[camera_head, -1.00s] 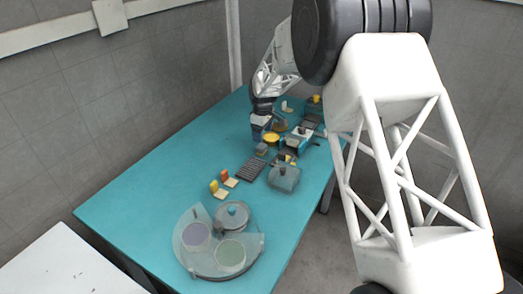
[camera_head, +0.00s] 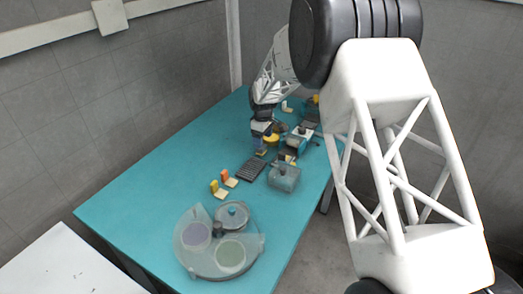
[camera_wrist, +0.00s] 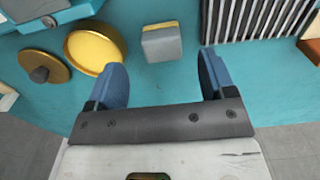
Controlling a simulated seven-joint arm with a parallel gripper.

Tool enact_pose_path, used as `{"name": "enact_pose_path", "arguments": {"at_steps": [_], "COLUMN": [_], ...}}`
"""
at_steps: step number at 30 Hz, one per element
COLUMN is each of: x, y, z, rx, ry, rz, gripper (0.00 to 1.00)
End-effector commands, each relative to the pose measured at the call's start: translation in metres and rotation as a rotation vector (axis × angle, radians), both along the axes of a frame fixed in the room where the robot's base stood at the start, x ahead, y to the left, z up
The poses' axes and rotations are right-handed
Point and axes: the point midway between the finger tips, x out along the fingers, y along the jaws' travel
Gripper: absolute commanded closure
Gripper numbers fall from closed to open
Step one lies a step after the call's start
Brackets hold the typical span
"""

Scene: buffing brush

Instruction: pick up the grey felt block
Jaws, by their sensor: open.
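The grey felt block (camera_wrist: 162,44) has a thin yellow strip along its far edge and rests on the teal table. In the wrist view it lies beyond my gripper (camera_wrist: 162,62), roughly centred between the two blue fingers. The fingers are apart with only bare table visible between them. In the head view my gripper (camera_head: 261,146) is low over the table close to the block (camera_head: 261,153), which is small and partly hidden there.
A round yellow dish (camera_wrist: 95,47) sits left of the block, close to the left finger. A black ribbed grate (camera_wrist: 258,18) lies to the right. A grey box (camera_head: 284,178), two small orange-and-cream pieces and a round turntable (camera_head: 218,268) stand nearer in the head view.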

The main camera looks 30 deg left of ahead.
Motion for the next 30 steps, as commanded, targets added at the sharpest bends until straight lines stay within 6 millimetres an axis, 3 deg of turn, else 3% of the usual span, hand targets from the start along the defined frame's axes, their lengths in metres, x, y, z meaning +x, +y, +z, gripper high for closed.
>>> {"name": "enact_pose_path", "arguments": {"at_steps": [15, 30], "x": [-0.002, -0.002], "y": [0.002, 0.002], "z": [-0.046, -0.051], "rx": [0.0, 0.0], "ry": [0.0, 0.0], "rz": [0.0, 0.0], "gripper": [0.23, 0.23]}}
